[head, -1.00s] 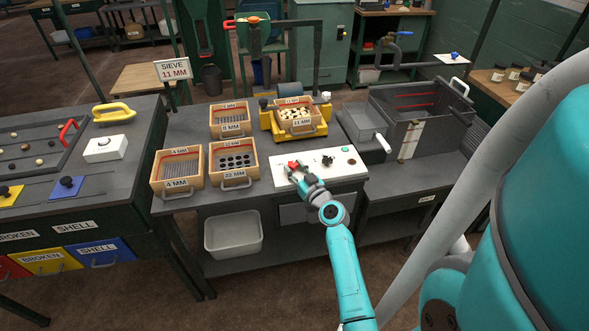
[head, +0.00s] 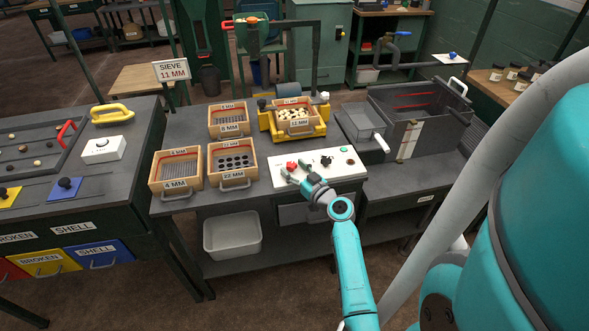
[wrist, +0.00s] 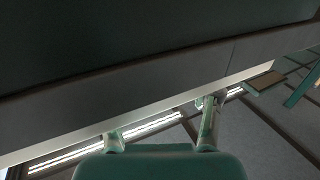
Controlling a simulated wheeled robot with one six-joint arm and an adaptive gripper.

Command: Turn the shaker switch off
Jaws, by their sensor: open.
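A white control panel (head: 352,167) lies on the front edge of the middle bench. It carries a red control (head: 291,166) at the left, a black knob (head: 326,160) in the middle and a green button (head: 343,149) at the right. No label shows which is the shaker switch, and its setting is too small to tell. My gripper (head: 297,179) is open and empty just in front of the red control, left of the black knob. In the wrist view its two fingers (wrist: 160,122) are spread, with no control visible between them.
Behind the panel, a yellow shaker (head: 264,119) carries an 11 MM sieve (head: 293,127) of round pieces. Other wooden sieves (head: 233,161) stand left of the panel. A grey metal tank (head: 445,125) stands to the right. A white bin (head: 232,237) sits on the lower shelf.

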